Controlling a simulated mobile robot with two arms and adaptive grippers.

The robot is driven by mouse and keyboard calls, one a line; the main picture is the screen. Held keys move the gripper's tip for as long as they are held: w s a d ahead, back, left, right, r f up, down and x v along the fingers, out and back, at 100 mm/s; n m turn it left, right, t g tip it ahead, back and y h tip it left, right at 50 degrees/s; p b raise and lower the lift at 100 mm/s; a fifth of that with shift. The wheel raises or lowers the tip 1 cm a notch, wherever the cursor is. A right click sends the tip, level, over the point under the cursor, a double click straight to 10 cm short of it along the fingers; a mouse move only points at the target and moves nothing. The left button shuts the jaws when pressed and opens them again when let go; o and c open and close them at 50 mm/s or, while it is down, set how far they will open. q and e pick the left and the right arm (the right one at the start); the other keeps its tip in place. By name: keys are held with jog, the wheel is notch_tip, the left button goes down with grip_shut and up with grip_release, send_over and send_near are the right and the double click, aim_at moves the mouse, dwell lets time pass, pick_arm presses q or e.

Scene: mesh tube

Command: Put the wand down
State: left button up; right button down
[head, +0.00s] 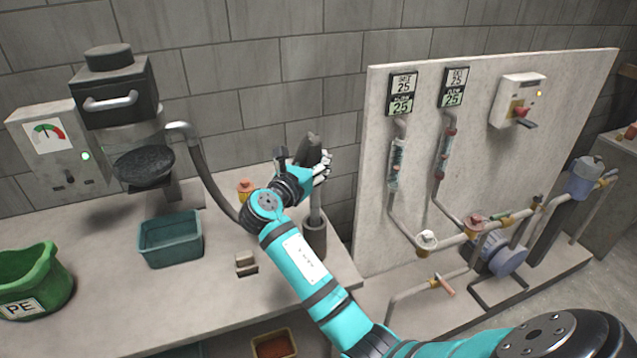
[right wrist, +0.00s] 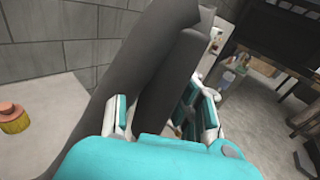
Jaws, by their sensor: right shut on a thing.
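The wand (head: 315,149) is a dark grey tube with a slanted top, held upright above the right end of the bench. My right gripper (head: 304,168) is shut on it near its upper end; the wrist view shows the dark wand (right wrist: 172,78) between the fingers. Its paler lower tube (head: 316,203) runs down to the mouth of a dark round holder (head: 315,237). I cannot tell how far the tube sits inside. A dark hose (head: 207,175) comes from the machine on the left and passes behind my right arm. My left gripper is not in view.
A machine with a dial (head: 48,137), a teal bin (head: 171,240), a green PE bucket (head: 33,281) and a small block (head: 246,263) stand on the bench. An orange-capped jar (head: 245,187) is near the wall. A pipe panel (head: 377,150) rises at right.

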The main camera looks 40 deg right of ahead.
notch_tip(320, 180, down, 6)
jog(key=c, duration=1.9)
grip_release()
jog(key=shift+f, duration=0.1)
jog(key=shift+c, duration=0.2)
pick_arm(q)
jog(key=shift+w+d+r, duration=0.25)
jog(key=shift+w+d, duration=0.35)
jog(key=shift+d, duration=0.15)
pick_arm(e)
jog(key=o, duration=0.7)
jog(key=shift+o, duration=0.2)
jog(key=shift+s+a, duration=0.2)
jog(key=shift+a, duration=0.15)
pick_arm(q)
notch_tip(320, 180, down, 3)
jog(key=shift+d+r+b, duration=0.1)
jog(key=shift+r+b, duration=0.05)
jog(key=shift+b, duration=1)
pick_arm(e)
jog(key=v, duration=1.1)
